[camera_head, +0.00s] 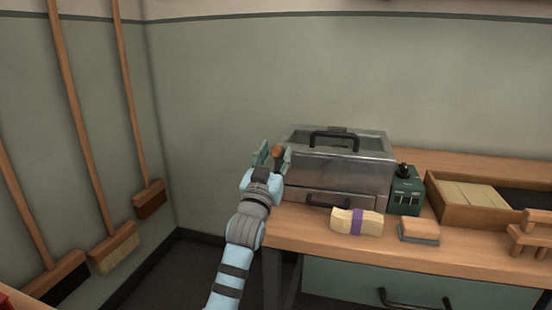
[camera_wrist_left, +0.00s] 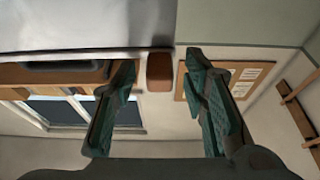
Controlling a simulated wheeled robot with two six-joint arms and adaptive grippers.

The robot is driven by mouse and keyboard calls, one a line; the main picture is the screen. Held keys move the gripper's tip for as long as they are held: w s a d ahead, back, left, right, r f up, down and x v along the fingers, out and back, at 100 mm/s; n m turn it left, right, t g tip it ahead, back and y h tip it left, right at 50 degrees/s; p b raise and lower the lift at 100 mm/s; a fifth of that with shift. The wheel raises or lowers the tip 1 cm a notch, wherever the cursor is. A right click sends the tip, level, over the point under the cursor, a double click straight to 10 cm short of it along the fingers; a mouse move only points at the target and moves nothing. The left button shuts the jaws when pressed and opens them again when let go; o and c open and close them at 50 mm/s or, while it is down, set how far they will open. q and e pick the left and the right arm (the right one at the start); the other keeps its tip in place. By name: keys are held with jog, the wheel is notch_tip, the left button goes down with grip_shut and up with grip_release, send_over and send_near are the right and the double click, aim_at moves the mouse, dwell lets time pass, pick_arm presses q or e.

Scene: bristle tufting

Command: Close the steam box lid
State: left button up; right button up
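The steam box (camera_head: 345,172) is a grey metal box at the left end of the workbench. Its lid (camera_head: 365,146), with a black handle on top, looks down on the box; I cannot tell whether it is fully seated. A brown knob (camera_head: 279,153) shows at the box's left side. My left gripper (camera_head: 271,154) is at that side, around the knob. In the left wrist view the teal fingers (camera_wrist_left: 162,95) are spread, with the brown knob (camera_wrist_left: 159,72) between their tips and gaps on both sides. My right gripper is not in view.
On the workbench (camera_head: 390,250) are a bristle bundle with a purple band (camera_head: 357,221), a small brush block (camera_head: 419,232), a green control box (camera_head: 405,192) and a wooden tray (camera_head: 435,203). Long-handled brooms (camera_head: 118,248) lean on the left wall.

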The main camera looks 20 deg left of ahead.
pick_arm(q)
notch_tip(320, 180, up, 9)
jog(key=shift+r, duration=0.2)
jog(key=shift+d, duration=0.1)
